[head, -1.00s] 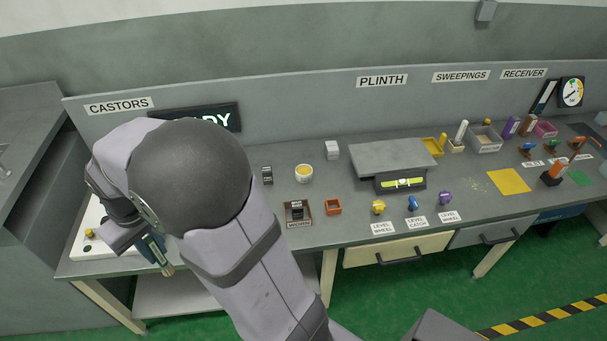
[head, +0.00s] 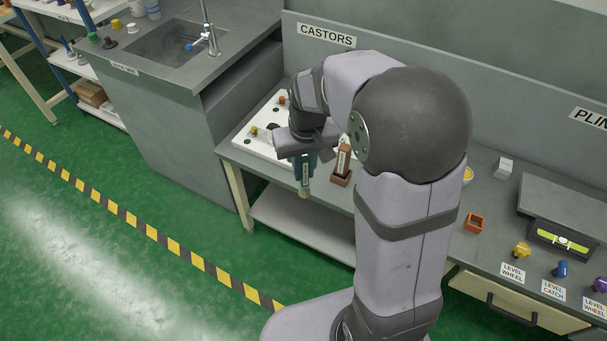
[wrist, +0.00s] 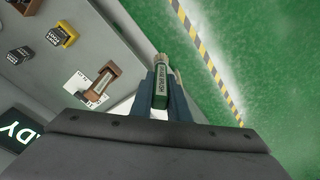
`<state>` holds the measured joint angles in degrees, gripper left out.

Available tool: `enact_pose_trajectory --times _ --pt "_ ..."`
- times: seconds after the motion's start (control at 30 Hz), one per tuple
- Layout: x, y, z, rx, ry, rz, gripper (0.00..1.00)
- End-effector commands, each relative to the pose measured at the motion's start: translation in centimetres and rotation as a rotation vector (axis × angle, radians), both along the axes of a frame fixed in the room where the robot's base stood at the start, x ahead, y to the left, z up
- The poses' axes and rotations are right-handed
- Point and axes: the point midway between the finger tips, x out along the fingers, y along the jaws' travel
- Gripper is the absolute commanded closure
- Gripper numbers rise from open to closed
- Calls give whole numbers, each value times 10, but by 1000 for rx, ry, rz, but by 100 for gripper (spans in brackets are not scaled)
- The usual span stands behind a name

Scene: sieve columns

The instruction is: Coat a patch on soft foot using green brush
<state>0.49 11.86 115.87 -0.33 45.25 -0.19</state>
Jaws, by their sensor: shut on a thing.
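My gripper (head: 303,165) is shut on the green brush (head: 305,178), which points bristles down off the bench's front edge in the head view. In the wrist view the brush (wrist: 161,92) lies between my blue fingers (wrist: 162,82), its label ending in "BRUSH", its pale bristle end pointing away over the green floor. I cannot read which is the soft foot. No coated patch can be made out.
A brown holder (head: 341,179) with an upright labelled piece stands close right of the brush; it also shows in the wrist view (wrist: 104,80). A white board (head: 240,146) with coloured knobs lies behind my gripper. A sink (head: 180,47) is at the back left. Open floor lies in front.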

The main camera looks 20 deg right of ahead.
Motion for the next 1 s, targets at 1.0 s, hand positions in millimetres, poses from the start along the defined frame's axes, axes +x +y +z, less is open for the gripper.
enact_pose_trajectory --times 1.0 --pt "39 -372 -28 -413 -100 -35 100"
